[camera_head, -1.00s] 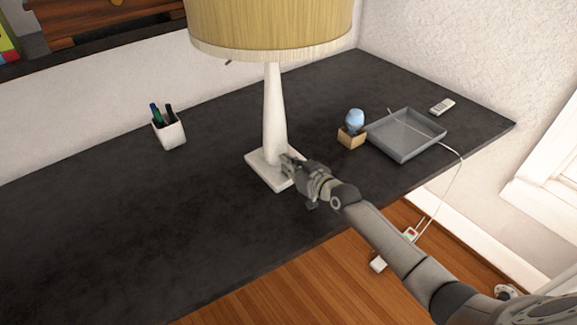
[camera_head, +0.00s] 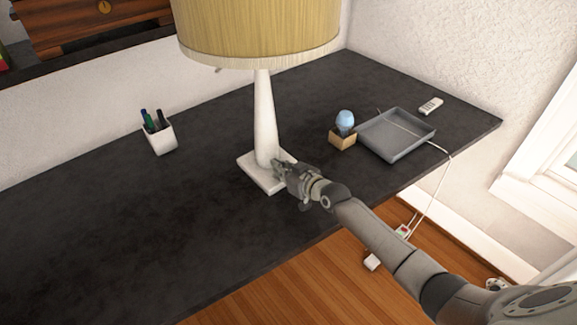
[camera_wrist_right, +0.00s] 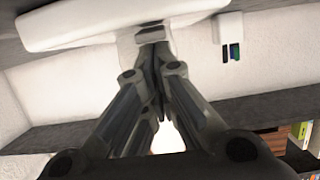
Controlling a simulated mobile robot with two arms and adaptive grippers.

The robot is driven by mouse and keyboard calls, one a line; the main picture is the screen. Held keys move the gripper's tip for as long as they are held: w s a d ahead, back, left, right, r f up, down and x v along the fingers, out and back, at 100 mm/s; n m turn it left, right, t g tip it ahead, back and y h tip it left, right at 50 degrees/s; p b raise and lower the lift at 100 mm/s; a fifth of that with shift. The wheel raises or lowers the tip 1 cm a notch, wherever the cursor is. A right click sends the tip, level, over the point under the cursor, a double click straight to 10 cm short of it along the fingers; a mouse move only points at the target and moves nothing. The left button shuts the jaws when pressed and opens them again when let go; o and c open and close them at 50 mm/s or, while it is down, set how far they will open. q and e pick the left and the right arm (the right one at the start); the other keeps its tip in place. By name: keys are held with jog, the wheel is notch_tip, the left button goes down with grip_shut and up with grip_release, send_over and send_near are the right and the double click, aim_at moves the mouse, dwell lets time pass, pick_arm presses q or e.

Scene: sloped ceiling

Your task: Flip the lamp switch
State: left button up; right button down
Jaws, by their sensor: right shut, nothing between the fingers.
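The lamp has a yellow-beige shade (camera_head: 258,30), a white tapering stem (camera_head: 264,120) and a square white base (camera_head: 250,172) on the dark desk. My right gripper (camera_head: 279,169) is at the front right side of the base, low over the desk. It is shut and empty. The right wrist view shows the closed fingertips (camera_wrist_right: 154,52) close to a small grey block (camera_wrist_right: 150,37) on the white base (camera_wrist_right: 85,18). This block may be the switch; I cannot tell whether the fingers touch it. My left gripper is out of view.
A white pen cup (camera_head: 160,138) stands to the left. A light bulb on a wooden block (camera_head: 343,138), a grey tray (camera_head: 396,135) and a white remote-like object (camera_head: 431,106) are to the right. A white cable (camera_head: 446,175) hangs over the desk's right edge.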

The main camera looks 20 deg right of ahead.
notch_tip(320, 180, up, 4)
jog(key=p, duration=0.3)
jog(key=shift+w+a+r, duration=0.1)
jog(key=shift+w+r, duration=0.05)
jog(key=b+v, duration=0.1)
jog(key=v, duration=0.8)
jog(key=shift+r, duration=0.3)
jog(key=shift+s, duration=0.25)
